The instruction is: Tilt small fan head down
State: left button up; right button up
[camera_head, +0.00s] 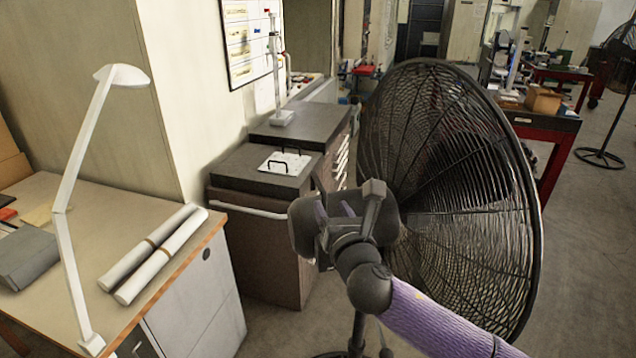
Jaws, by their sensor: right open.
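A black fan with a round wire cage (440,150) stands in front of me, its cage facing away to the right. Its dark motor housing (303,228) sticks out behind the cage, to the left. The fan's stand shows below, partly hidden by my arm. My right gripper (336,212), on a purple arm from the lower right, is open at the motor housing. Its fingers overlap the housing in the picture; I cannot tell whether they touch it. My left gripper is out of view.
A desk (110,275) with a white lamp (68,190) and rolled paper (155,255) stands at the left. Dark cabinets (262,240) stand behind the fan. A red workbench (555,125) and another fan (625,60) are at the back right. Grey floor is open at the right.

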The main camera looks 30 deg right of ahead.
aim_at(321, 185)
jog(key=x, duration=0.7)
jog(key=shift+w+d+f, duration=0.1)
jog(key=shift+w+d, duration=0.05)
jog(key=shift+w, duration=0.2)
grip_shut()
dwell(0.9)
